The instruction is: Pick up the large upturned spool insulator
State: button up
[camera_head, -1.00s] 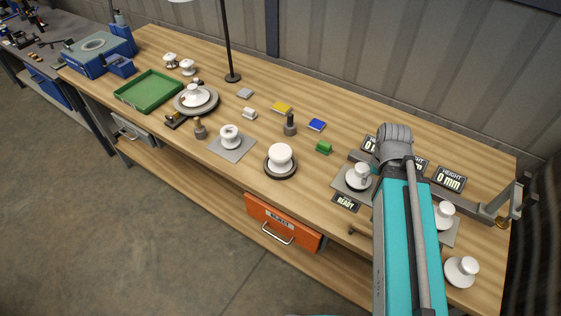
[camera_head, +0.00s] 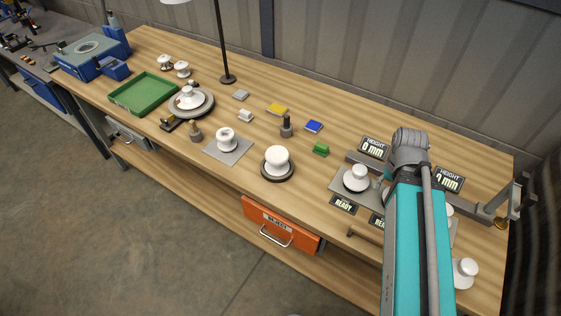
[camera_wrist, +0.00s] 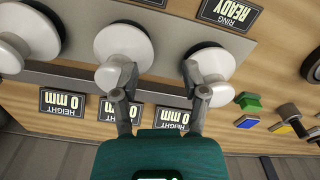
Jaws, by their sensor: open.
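Three white insulators stand on the grey gauge plate in the wrist view: a left one (camera_wrist: 14,38), a middle one (camera_wrist: 122,45) and a right one (camera_wrist: 212,62). The right one shows in the head view (camera_head: 356,178), knob up on a wide disc. I cannot tell for sure which insulator is the large upturned spool. My gripper (camera_wrist: 158,75) is open and empty. Its fingers overlap the middle and right insulators in the picture, with bare plate between them. I cannot tell whether they touch. In the head view my arm hides most of the gripper.
A white insulator (camera_head: 465,271) stands at the bench's right end. Another (camera_head: 277,160) sits on a dark round base, and another (camera_head: 227,139) on a grey pad. HEIGHT displays (camera_head: 374,148) stand behind the plate. A green tray (camera_head: 146,108) lies far left. The middle front is clear.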

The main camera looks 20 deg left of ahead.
aim_at(277, 164)
jog(key=z, duration=0.05)
jog(key=k, duration=1)
jog(key=u, duration=1.2)
jog(key=i, duration=0.5)
